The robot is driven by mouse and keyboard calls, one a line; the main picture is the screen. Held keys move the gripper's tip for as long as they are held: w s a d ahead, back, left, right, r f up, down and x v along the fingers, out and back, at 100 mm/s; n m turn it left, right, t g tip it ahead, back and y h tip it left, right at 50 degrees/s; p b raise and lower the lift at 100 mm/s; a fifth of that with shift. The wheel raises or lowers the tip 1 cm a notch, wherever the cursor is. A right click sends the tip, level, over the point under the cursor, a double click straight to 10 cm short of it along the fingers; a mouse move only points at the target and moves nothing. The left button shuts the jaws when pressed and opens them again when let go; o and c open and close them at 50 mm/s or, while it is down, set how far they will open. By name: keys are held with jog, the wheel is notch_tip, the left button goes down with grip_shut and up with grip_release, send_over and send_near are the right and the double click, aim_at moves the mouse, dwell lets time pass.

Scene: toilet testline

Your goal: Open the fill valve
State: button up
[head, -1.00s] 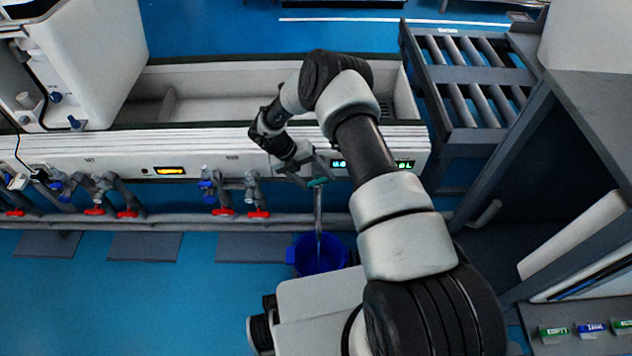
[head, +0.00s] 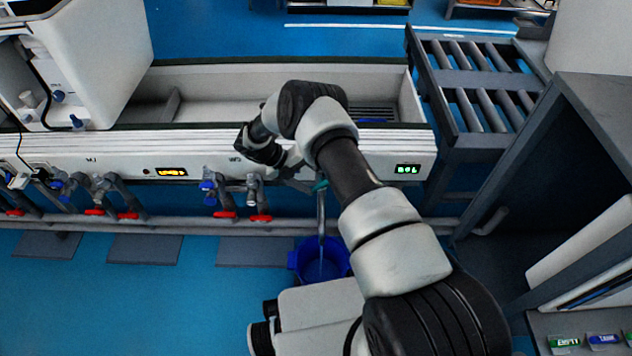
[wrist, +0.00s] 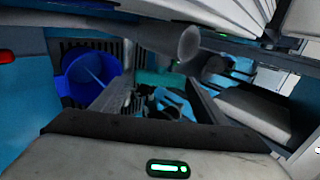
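Several grey valves with red handles (head: 225,214) and blue handles (head: 207,187) hang along the front of the white testline. A small teal part (head: 320,185) sits at the top of a grey vertical pipe (head: 321,212) over a blue bucket (head: 319,264). I cannot tell which of these is the fill valve. My gripper (wrist: 152,88) is beside the teal part in the head view, its tip partly hidden by my arm.
The bucket also shows at the left of the wrist view (wrist: 88,78). A horizontal pipe (head: 160,226) runs below the valves. A roller conveyor (head: 475,90) and a grey rack (head: 590,110) stand at the right. Blue floor is open at the front left.

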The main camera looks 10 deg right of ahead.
jog(key=o, duration=0.3)
jog(key=shift+o, duration=0.2)
jog(key=p+v, duration=0.2)
jog(key=v, duration=1.5)
jog(key=shift+a, duration=0.15)
jog(key=shift+w+r, duration=0.1)
jog(key=shift+w, duration=0.05)
